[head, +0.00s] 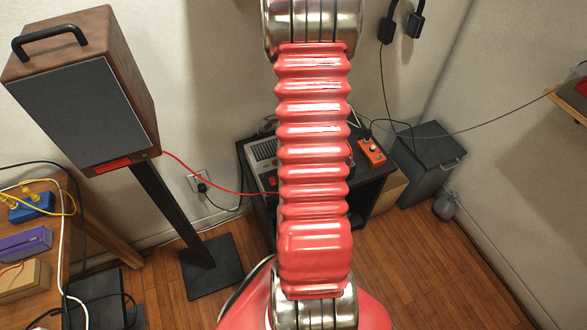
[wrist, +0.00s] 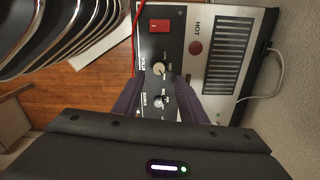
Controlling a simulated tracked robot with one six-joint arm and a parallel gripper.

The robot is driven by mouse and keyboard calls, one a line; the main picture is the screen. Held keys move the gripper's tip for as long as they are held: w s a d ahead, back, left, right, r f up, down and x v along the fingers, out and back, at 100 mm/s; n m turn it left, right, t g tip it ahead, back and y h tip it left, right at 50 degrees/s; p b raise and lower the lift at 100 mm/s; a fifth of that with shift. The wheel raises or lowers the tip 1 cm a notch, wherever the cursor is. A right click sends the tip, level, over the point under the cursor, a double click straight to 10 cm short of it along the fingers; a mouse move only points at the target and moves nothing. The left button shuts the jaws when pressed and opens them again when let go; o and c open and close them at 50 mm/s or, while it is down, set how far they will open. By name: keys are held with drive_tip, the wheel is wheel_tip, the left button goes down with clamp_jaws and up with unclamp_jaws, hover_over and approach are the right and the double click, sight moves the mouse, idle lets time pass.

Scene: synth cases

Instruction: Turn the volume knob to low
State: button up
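A cream round knob (wrist: 158,68) sits on the panel beside lettering that seems to read "VOLU". The head view hides my gripper.
A red switch (wrist: 159,26) and a red round "HOT" mark (wrist: 195,47) are on the device. A red cable runs along its edge. An orange box (head: 371,152) stands on the same black stand. A tall speaker (head: 85,110) is at left.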

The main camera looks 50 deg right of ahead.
drive_tip(key=shift+f, duration=3.35)
clamp_jaws()
